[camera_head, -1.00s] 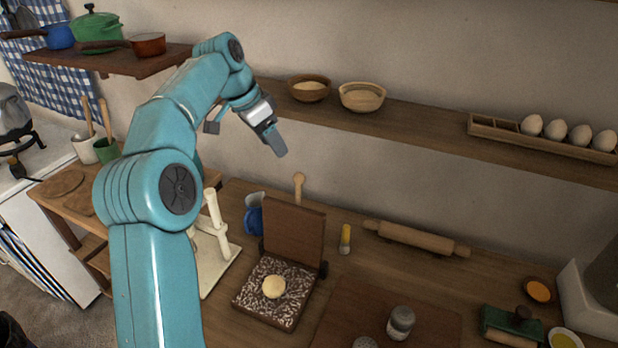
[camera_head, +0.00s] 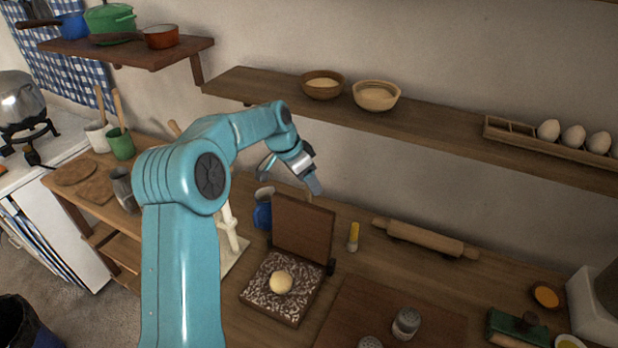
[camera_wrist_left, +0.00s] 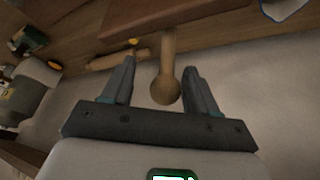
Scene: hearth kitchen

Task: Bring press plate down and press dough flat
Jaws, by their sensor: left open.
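The dough press stands open on the counter. Its brown press plate (camera_head: 303,226) is raised upright, and its patterned base (camera_head: 264,300) lies flat. A pale round dough ball (camera_head: 281,282) sits on the base. My left gripper (camera_head: 294,180) is above and behind the raised plate, open. In the left wrist view a wooden handle with a round knob (camera_wrist_left: 166,88) lies between the two open fingers (camera_wrist_left: 160,70), with gaps on both sides. In the head view my gripper mostly hides this handle. My right gripper is not in view.
A blue jug (camera_head: 263,212) stands just left of the plate. A shelf (camera_head: 440,134) with bowls and eggs runs along the wall behind. A shaker (camera_head: 406,323) stands on a board in front.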

